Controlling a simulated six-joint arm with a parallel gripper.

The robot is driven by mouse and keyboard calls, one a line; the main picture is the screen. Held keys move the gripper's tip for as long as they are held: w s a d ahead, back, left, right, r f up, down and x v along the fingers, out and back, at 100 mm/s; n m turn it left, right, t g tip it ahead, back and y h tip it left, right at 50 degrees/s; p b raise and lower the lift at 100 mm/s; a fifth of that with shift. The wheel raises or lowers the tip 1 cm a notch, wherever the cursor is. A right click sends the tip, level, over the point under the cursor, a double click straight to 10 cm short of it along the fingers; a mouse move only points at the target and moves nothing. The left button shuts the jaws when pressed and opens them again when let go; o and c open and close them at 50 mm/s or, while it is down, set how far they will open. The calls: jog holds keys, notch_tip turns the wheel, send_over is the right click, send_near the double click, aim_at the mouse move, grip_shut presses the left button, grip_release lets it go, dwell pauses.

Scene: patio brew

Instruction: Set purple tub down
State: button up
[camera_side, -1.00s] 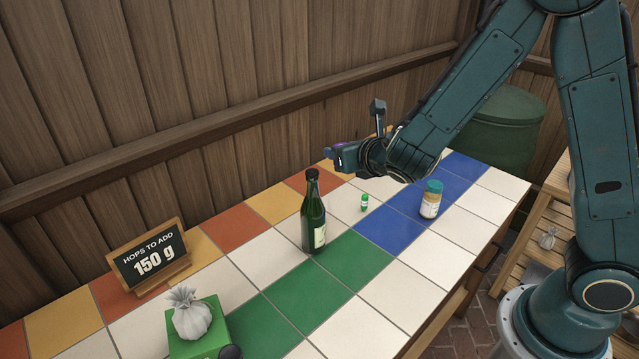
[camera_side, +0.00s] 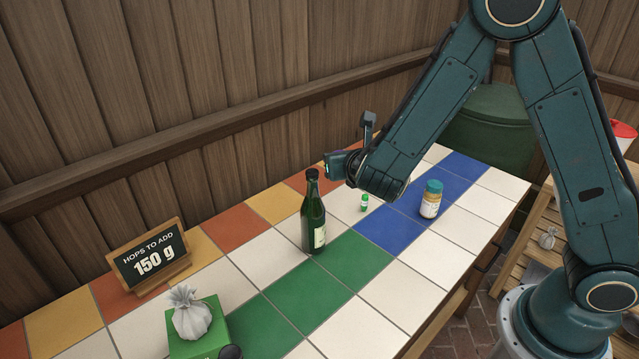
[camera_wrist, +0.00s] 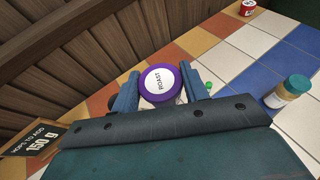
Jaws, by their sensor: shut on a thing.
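The purple tub (camera_wrist: 159,83) has a round purple lid with a white label reading "ROAST". In the wrist view it sits between the two blue fingers of my gripper (camera_wrist: 163,92), which is shut on it. In the side view my gripper (camera_side: 334,166) is over the back part of the tiled table, behind and right of the green bottle. The tub is hidden there behind the gripper and bottle. I cannot tell how far its base is from the tiles.
A green bottle (camera_side: 313,222), a small green-capped vial (camera_side: 364,203) and a blue-capped jar (camera_side: 431,200) stand on the table. A sign (camera_side: 150,256) and a sack on a green box (camera_side: 198,333) are at left. A red-lidded tub (camera_wrist: 248,8) shows far off.

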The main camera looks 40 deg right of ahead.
jog(key=shift+f+m+g+h, duration=0.5)
jog(key=shift+f+m+h, duration=0.2)
jog(key=shift+f+h, duration=0.1)
jog(key=shift+s+a+f+m+g+h, duration=0.15)
jog(key=shift+f+m+g+h, duration=0.2)
jog(key=shift+f+m+h, duration=0.15)
jog(key=shift+s+a+f+m+g+h, duration=0.1)
jog(key=shift+f+m+g+h, duration=0.3)
jog(key=shift+f+m, duration=0.15)
jog(key=s+a+f+m+g+h, duration=0.3)
jog(key=s+a+f+m+g, duration=0.1)
jog(key=s+f+m+g, duration=0.15)
jog(key=m+g, duration=0.5)
jog(key=g, duration=0.1)
send_over(355, 300)
jog(key=shift+h, duration=0.3)
notch_tip(355, 300, down, 5)
jog(key=shift+r, duration=0.1)
jog(key=shift+t, duration=0.3)
jog(key=shift+f, duration=3.4)
jog(key=shift+f, duration=0.55)
jog(key=o, duration=1.1)
jog(key=shift+c, duration=0.2)
